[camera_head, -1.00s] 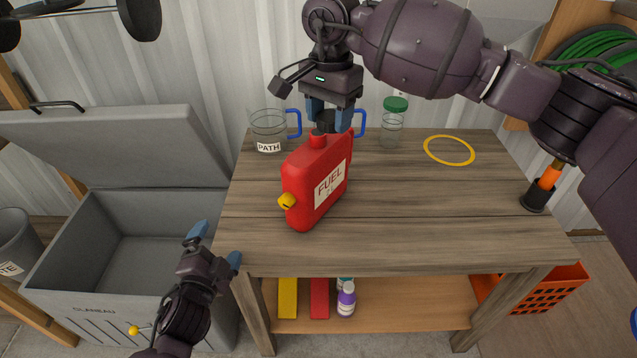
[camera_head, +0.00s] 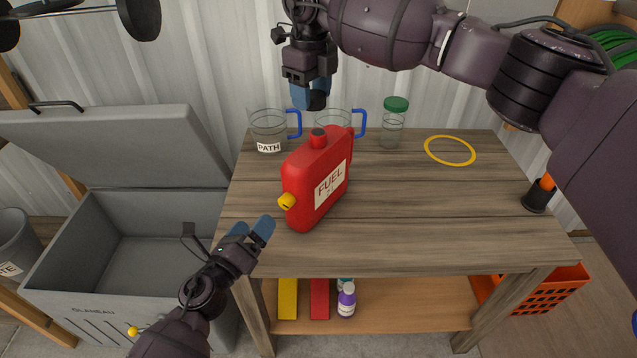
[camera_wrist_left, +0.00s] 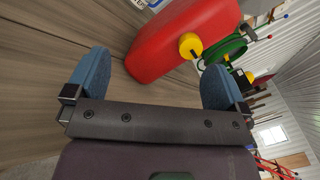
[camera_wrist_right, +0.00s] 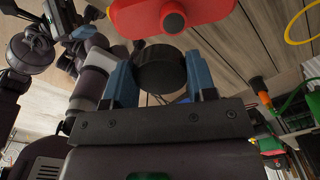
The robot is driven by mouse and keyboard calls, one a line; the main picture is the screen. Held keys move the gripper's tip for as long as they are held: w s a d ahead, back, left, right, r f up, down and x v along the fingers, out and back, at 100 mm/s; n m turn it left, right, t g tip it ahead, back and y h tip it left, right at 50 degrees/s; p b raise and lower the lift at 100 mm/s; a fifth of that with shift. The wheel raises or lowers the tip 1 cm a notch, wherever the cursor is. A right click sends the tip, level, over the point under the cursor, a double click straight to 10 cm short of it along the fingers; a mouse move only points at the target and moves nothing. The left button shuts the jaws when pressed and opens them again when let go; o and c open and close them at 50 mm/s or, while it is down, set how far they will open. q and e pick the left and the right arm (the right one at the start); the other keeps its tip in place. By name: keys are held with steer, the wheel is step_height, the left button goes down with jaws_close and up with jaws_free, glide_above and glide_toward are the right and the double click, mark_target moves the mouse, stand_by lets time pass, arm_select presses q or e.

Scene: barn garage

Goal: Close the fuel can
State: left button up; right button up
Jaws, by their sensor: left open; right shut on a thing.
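The red fuel can (camera_head: 312,190) stands upright on the wooden table, its label facing front right and a yellow cap (camera_head: 287,201) low on its left side. Its top neck (camera_head: 318,138) is uncovered, with a dark top. My right gripper (camera_head: 309,95) is shut on a black round cap (camera_wrist_right: 161,69), held above and behind the can, apart from the neck. The can's top also shows in the right wrist view (camera_wrist_right: 200,10). My left gripper (camera_head: 252,230) is open and empty at the table's front left edge; the can (camera_wrist_left: 170,45) lies ahead of its fingers.
Two glass mugs with blue handles, one labelled PATH (camera_head: 268,135), stand behind the can. A green-lidded jar (camera_head: 394,125) and a yellow ring (camera_head: 450,138) are further right. An open grey chest (camera_head: 95,318) stands left. The table's front right is clear.

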mark_target(292, 214)
arm_select(q)
steer(key=m, duration=0.2)
steer(key=d+f+m+g+h, duration=0.1)
steer(key=m, duration=0.2)
steer(key=shift+s+d+f+m, duration=0.25)
steer(key=shift+f+m, duration=0.05)
arm_select(e)
steer(key=m, duration=0.2)
steer(key=w+m, duration=0.1)
steer(key=m, duration=0.1)
steer(key=d+m, duration=0.1)
steer(key=m, duration=0.1)
steer(key=shift+w+f, duration=0.15)
steer(key=shift+f, duration=0.15)
arm_select(q)
steer(key=shift+s+d+f+m+g+h, duration=0.15)
steer(key=shift+m+g+h, duration=0.1)
steer(key=shift+m, duration=0.35)
steer(key=shift+s+d+f+m+g+h, duration=0.15)
steer(key=shift+m+g+h, duration=0.1)
steer(key=shift+m, duration=0.35)
arm_select(e)
steer(key=m, duration=0.3)
steer(key=shift+w+d, duration=0.15)
arm_select(q)
steer(key=shift+d+f+m, duration=0.1)
steer(key=shift+d+m, duration=0.05)
steer(key=shift+m, duration=0.95)
arm_select(e)
steer(key=shift+m, duration=1.8)
